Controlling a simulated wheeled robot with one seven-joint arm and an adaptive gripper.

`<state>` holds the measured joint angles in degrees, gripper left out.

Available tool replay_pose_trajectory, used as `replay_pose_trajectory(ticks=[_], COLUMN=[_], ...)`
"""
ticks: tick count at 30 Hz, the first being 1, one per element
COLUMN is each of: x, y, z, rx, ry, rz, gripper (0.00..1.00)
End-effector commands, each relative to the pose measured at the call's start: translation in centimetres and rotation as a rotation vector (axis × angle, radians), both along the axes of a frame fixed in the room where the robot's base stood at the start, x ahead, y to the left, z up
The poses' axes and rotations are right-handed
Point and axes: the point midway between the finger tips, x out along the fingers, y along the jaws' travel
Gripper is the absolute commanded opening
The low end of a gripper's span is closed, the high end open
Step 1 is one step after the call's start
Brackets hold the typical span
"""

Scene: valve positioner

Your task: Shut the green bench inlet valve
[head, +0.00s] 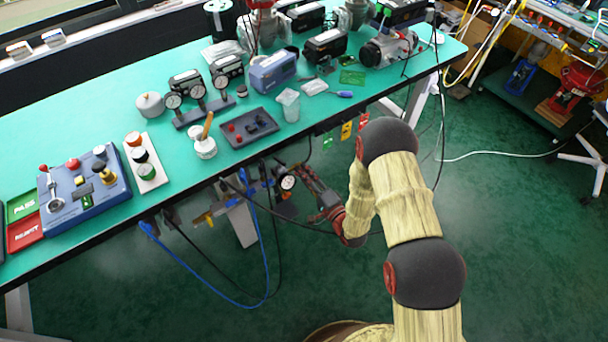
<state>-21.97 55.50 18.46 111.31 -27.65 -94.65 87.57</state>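My gripper (300,174) is small and dark in the head view, below the bench's front edge. It reaches up and left toward a cluster of pipe fittings under the bench. A round white-faced gauge (288,182) sits at or just beside its fingers, and I cannot tell whether they touch. The fingers are too small and dark to show open or shut, or anything between them. I cannot make out a green inlet valve handle for certain.
The green bench top (330,108) overhangs the fittings. Green (327,141), yellow (346,131) and red (363,119) tags hang at its front edge. A blue hose (225,293) and black cables loop below. A grey bench leg (242,222) stands left. The floor in front is clear.

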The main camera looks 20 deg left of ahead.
Motion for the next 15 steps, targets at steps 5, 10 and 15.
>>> replay_pose_trajectory(ticks=[5, 10, 15], x=[0.0, -0.01, -0.01], y=[-0.01, -0.02, -0.03], z=[0.0, -0.01, -0.03], rx=[0.0, 0.0, -0.001], ry=[0.0, 0.0, 0.001], rz=[0.0, 0.0, 0.0], gripper=[0.12, 0.02, 0.0])
